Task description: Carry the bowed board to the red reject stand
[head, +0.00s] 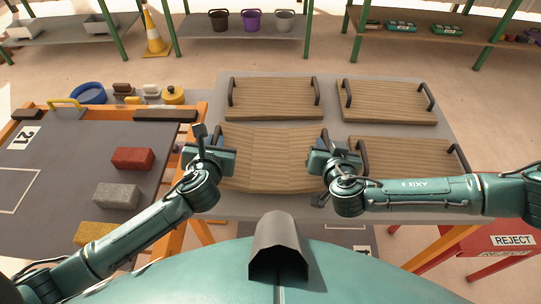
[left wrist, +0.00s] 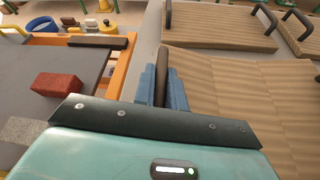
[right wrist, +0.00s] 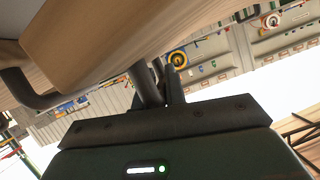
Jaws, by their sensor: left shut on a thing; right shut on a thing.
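The bowed board (head: 265,160) is ribbed wood with a dip along its middle, front left of several boards on a grey table (head: 300,209). My left gripper (head: 217,143) is shut on its left handle; the left wrist view shows blue fingers on both sides of the dark handle (left wrist: 162,75). My right gripper (head: 328,148) is shut on its right handle (head: 325,138). In the right wrist view the handle (right wrist: 145,85) stands between the fingers beside the board's edge. I cannot tell whether the board touches the table. The red reject stand (head: 481,238) is at the lower right, partly behind my right arm.
Two boards with handles lie behind (head: 275,97) (head: 388,101), and another (head: 405,155) lies close to the right, near my right arm. A dark-topped bench (head: 60,180) with red, grey and yellow blocks stands at the left. Shelves line the back.

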